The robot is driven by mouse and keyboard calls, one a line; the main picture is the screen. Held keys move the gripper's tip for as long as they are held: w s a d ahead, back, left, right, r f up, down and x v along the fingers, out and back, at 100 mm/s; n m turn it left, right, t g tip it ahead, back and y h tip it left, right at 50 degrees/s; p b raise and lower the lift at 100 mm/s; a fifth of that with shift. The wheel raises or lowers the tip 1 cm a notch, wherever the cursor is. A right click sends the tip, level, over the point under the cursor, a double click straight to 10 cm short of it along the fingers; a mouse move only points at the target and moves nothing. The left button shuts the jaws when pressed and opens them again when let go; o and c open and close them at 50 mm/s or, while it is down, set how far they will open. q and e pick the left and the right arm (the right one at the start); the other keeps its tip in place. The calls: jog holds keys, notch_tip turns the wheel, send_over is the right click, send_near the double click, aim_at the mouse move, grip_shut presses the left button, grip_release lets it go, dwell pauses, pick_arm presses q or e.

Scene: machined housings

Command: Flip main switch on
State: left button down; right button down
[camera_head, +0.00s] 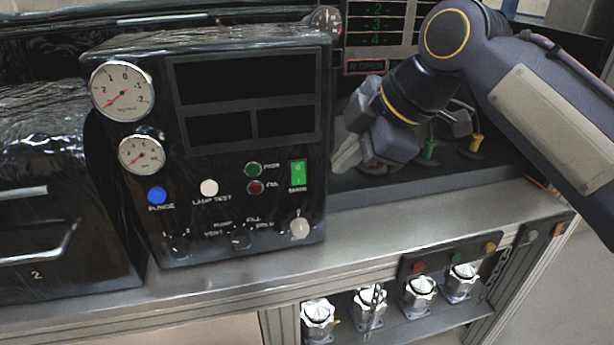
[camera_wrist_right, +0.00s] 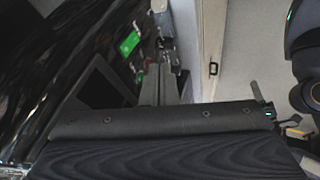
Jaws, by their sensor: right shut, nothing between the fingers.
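The main switch (camera_head: 298,173) is a green upright rocker at the right of the black control panel (camera_head: 318,200), above a small label. I cannot tell which way it is tipped. My right gripper (camera_head: 347,153) is just to the right of the panel edge, about level with the switch and apart from it in the picture. Its fingers are shut and hold nothing. In the right wrist view the grey fingers (camera_wrist_right: 167,88) point away beside a dark glossy surface. A green patch (camera_wrist_right: 130,43) shows there; I cannot tell if it is the switch. My left gripper is out of view.
The panel carries two dials (camera_head: 122,91), a blue button (camera_head: 157,195), a white button (camera_head: 209,188), green and red lamps, and knobs. A black drawer unit (camera_head: 60,215) stands at left. The grey bench top (camera_head: 400,225) is clear in front. Silver fittings (camera_head: 318,318) sit below.

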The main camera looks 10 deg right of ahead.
aim_at(298, 174)
jog(key=w+a+f+p, duration=0.1)
jog(key=w+a+f, duration=0.2)
jog(key=w+f, duration=0.5)
jog(key=shift+w+a+f+p, duration=0.25)
jog(key=shift+a+f+p, duration=0.05)
jog(key=shift+f+p, duration=0.1)
jog(key=shift+w+t+b, duration=0.2)
jog(key=shift+t+b, duration=0.2)
jog(key=shift+b, duration=0.35)
